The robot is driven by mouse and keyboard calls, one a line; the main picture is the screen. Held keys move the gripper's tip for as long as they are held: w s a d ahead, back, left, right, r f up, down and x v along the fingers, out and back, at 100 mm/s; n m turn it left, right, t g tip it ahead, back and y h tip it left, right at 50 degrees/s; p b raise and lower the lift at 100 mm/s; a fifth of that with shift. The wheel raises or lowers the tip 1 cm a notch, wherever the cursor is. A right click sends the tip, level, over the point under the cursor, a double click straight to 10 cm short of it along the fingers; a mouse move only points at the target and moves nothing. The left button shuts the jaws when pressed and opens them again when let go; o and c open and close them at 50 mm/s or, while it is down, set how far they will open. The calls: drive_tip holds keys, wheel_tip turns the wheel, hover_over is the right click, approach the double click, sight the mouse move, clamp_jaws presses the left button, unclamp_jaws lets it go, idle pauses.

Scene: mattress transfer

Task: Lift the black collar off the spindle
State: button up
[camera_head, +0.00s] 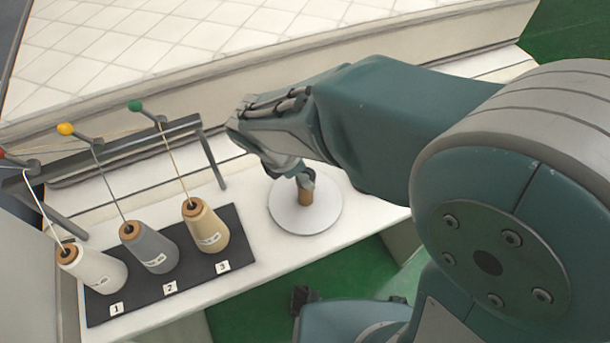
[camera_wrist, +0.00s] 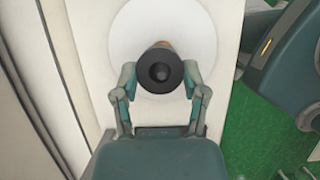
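The black collar (camera_wrist: 160,70) shows end-on in the wrist view as a dark ring with a darker hole. A bit of brown spindle (camera_wrist: 165,45) shows just past its far edge. In the head view the brown spindle (camera_head: 306,196) stands upright on a round white disc (camera_head: 290,218); my gripper (camera_head: 299,174) is right above it, and I cannot make out the collar there. In the wrist view my gripper (camera_wrist: 160,76) has one finger on each side of the collar, very close to its rim. I cannot tell whether the fingers touch it.
Left of the disc, a black mat (camera_head: 236,262) holds a white cone (camera_head: 93,270), a grey cone (camera_head: 150,247) and a tan cone (camera_head: 206,227). Their threads run up to a metal rail (camera_head: 150,141) with coloured knobs. A quilted mattress (camera_head: 150,45) lies behind.

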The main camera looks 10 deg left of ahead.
sight(310, 174)
idle(0.4)
drive_tip(key=shift+r, duration=0.4)
wheel_tip(310, 174, up, 2)
drive_tip(key=shift+r, duration=0.15)
drive_tip(key=s+a+r, duration=0.3)
drive_tip(key=s+r, duration=0.7)
drive_tip(key=s, duration=0.3)
drive_tip(key=shift+s+a, duration=0.15)
drive_tip(key=shift+s, duration=0.2)
